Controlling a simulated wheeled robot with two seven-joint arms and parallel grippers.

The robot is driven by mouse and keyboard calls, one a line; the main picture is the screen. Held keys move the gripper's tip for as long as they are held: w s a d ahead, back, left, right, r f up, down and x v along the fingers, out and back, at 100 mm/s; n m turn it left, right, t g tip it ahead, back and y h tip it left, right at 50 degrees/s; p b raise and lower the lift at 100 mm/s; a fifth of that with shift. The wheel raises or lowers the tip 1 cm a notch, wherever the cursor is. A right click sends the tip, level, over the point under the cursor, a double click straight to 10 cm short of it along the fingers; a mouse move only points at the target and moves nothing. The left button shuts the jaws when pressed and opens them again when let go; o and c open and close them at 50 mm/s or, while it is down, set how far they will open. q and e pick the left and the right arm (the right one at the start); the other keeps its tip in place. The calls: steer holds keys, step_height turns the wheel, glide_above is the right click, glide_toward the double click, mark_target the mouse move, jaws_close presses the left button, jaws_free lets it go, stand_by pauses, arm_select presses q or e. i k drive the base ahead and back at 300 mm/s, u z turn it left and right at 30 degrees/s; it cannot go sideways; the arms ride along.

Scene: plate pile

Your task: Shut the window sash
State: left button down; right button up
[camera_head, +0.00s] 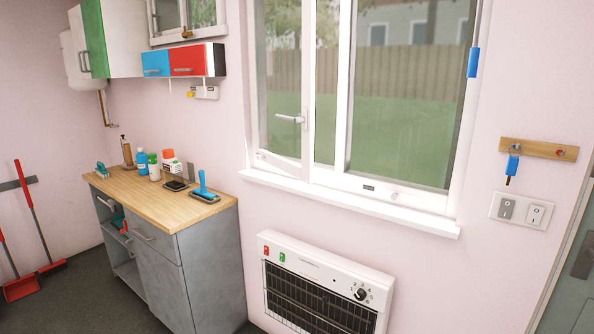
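The window has a white frame (346,90). Its left sash (307,80) stands ajar, seemingly hinged at the left, with its bottom rail (280,164) slanting out from the frame. A strip of the garden shows between the sash's free edge and the middle post. A grey lever handle (290,118) sits on the sash's free side, pointing left. Neither of my grippers is in the head view, so I cannot see whether they are open or shut.
A white sill (350,203) juts out below the window, above a wall heater (325,285). A wooden-topped cabinet (160,195) with bottles and a blue brush (203,190) stands at the left. A blue pull (473,62) hangs at the window's right.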

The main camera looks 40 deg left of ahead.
mark_target(304, 173)
steer(key=z, duration=0.05)
steer(key=k, duration=0.5)
steer(key=u, duration=0.85)
steer(key=i, duration=1.2)
steer(key=z, duration=0.55)
